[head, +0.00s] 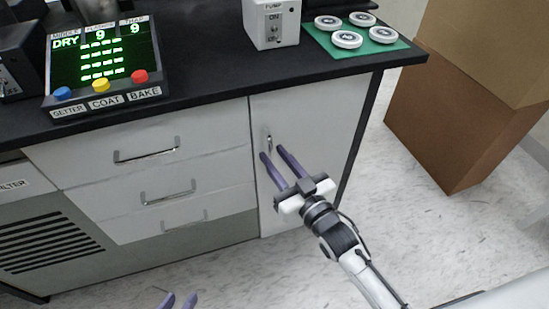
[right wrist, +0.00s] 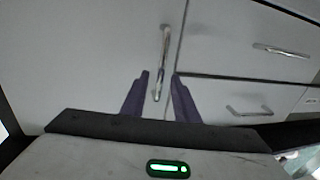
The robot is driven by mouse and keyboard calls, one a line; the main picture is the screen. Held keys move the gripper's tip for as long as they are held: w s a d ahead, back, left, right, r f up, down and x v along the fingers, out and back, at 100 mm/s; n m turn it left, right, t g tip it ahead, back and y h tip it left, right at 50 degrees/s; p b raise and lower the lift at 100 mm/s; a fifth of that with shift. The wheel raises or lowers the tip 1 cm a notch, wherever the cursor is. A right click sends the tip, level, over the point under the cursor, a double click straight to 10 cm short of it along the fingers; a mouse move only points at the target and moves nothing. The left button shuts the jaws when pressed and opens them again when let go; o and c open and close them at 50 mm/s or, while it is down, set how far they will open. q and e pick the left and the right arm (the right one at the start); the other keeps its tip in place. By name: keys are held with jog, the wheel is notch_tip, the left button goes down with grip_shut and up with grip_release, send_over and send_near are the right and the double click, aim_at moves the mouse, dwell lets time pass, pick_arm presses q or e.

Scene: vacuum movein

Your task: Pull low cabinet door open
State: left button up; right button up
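The low cabinet door (head: 312,125) is a white panel at the right end of the counter, and it looks shut. Its small vertical metal handle (head: 268,141) is near the door's left edge. In the right wrist view the handle (right wrist: 163,62) hangs ahead, its lower end between my fingers. My right gripper (head: 272,154) is open, its two purple fingers pointing at the door around the handle's height. I cannot tell whether the fingers touch it. My left gripper (head: 178,300) shows only as two spread purple fingertips at the bottom edge of the head view.
White drawers with bar handles (head: 147,155) are left of the door. On the black countertop (head: 215,82) stand a control panel (head: 103,65), a pump box (head: 271,24) and a green mat with white discs (head: 347,39). Brown boxes (head: 455,110) stand right; floor before the door is clear.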

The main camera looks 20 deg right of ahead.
jog(key=shift+w+a, duration=0.15)
jog(key=shift+w, duration=0.3)
jog(key=shift+c, duration=0.5)
grip_shut()
jog(key=shift+s, duration=0.15)
